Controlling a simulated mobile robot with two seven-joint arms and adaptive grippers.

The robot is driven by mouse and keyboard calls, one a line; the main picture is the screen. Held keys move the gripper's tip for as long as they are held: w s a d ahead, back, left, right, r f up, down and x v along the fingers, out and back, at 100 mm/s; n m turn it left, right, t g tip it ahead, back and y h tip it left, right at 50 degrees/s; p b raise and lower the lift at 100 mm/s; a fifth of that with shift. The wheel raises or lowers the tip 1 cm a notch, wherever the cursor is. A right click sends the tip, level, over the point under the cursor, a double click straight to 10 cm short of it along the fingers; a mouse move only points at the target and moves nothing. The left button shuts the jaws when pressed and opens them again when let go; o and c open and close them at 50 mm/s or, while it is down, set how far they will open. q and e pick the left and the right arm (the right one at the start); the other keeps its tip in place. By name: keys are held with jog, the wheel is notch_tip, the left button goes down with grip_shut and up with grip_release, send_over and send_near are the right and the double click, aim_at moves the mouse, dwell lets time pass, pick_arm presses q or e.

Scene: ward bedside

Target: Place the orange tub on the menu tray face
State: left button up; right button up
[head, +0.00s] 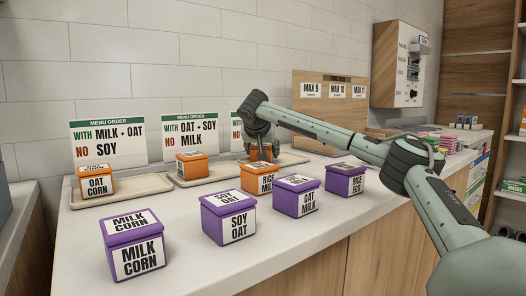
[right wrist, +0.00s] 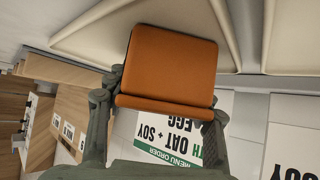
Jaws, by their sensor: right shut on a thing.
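My right gripper (head: 262,143) is shut on an orange tub (right wrist: 172,60), whose plain orange sides fill the middle of the right wrist view. The tub is over or on the right-hand menu tray (right wrist: 85,28), near its end by the middle tray. I cannot tell whether it touches the tray, and no label on it is readable. In the head view an orange tub marked RICE MILK (head: 259,181) shows just below the fingers; whether it is the held one is unclear. The right-hand tray (head: 294,158) is partly hidden there. My left gripper is not in view.
Orange tubs stand on the left tray (head: 138,189) and middle tray (head: 222,173), before upright menu cards (head: 108,141). Several purple tubs (head: 228,217) line the counter front (head: 187,268). A wooden board (head: 333,101) stands behind, and a wall box (head: 399,64) hangs at right.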

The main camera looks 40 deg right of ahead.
jog(key=o, duration=1.4)
jog(key=shift+f, duration=0.1)
jog(key=shift+c, duration=0.2)
jog(key=v, duration=1.2)
